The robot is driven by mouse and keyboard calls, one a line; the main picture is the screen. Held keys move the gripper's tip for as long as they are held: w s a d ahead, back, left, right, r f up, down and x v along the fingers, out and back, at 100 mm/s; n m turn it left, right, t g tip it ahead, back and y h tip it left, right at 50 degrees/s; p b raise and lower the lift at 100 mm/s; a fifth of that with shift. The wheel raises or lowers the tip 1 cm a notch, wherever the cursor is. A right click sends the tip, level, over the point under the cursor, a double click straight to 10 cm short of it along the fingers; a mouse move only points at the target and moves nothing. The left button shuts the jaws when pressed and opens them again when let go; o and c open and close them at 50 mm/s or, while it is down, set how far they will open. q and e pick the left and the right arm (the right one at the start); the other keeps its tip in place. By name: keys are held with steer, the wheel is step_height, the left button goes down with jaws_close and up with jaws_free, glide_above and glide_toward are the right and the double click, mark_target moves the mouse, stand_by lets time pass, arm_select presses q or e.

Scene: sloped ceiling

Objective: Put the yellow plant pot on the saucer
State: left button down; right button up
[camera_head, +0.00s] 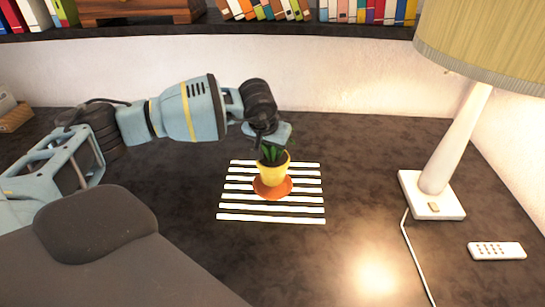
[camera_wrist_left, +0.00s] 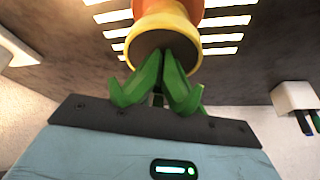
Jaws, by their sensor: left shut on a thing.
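The yellow plant pot (camera_head: 273,175), with a green plant (camera_head: 271,155) in it, stands about upright over the orange-brown saucer (camera_head: 286,189). The saucer lies on a white-striped mat (camera_head: 240,217). My left gripper (camera_head: 269,146) is above the pot, shut on the potted plant from the top; its fingertips are hard to make out. In the left wrist view the yellow pot (camera_wrist_left: 164,22) shows beyond the green leaves (camera_wrist_left: 145,82), with the saucer (camera_wrist_left: 190,8) behind it. Whether the pot's base touches the saucer cannot be told. My right gripper is not in view.
A lamp with a white base (camera_head: 432,196) stands at the right, its cord running to the front edge. A white remote (camera_head: 497,251) lies near it. A shelf (camera_head: 200,30) with books runs along the back. The dark tabletop (camera_head: 365,190) right of the mat is clear.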

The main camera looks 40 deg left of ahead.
arm_select(q)
steer(key=shift+f, duration=1.7)
steer(key=c, duration=1.8)
jaws_free()
steer(key=shift+f, duration=0.2)
steer(key=o, duration=0.5)
steer(key=shift+s+r, duration=0.1)
steer(key=shift+r, duration=0.45)
steer(key=v, duration=1.1)
steer(key=shift+s, duration=0.15)
